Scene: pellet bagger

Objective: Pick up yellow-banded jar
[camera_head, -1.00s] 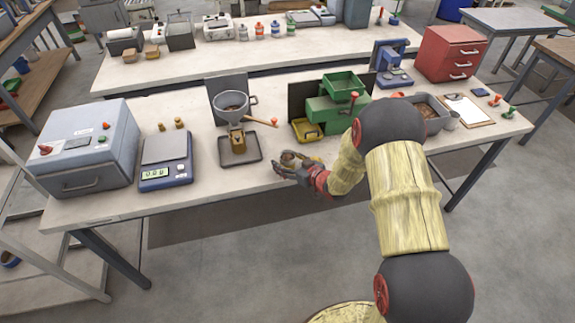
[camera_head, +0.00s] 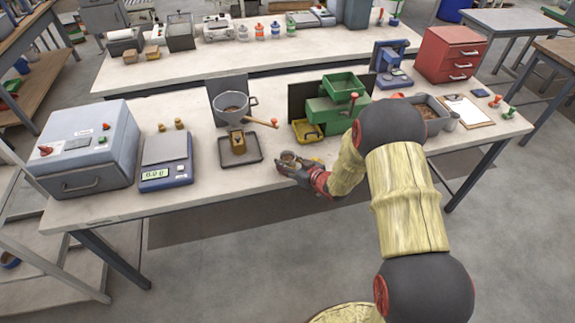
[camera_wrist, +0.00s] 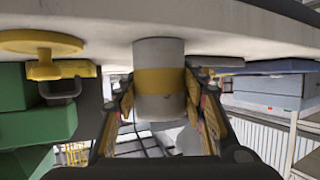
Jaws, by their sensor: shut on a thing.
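The yellow-banded jar (camera_wrist: 160,82) is a pale grey cylinder with a yellow band round its middle. In the wrist view it stands between the two fingers of my gripper (camera_wrist: 161,108), which are shut on its sides. In the head view my gripper (camera_head: 287,168) is at the front edge of the workbench, with the jar's round open top (camera_head: 288,156) showing above the fingers. Its contents look brownish. The fingers hide most of the jar's side there. I cannot tell whether its base touches the bench.
Behind the jar are a green machine (camera_head: 335,108) with a yellow tray (camera_head: 308,131), and a funnel stand (camera_head: 240,155) on a dark tray to the left. A scale (camera_head: 166,172) and a grey box machine (camera_head: 85,150) stand further left. The bench front between scale and funnel tray is clear.

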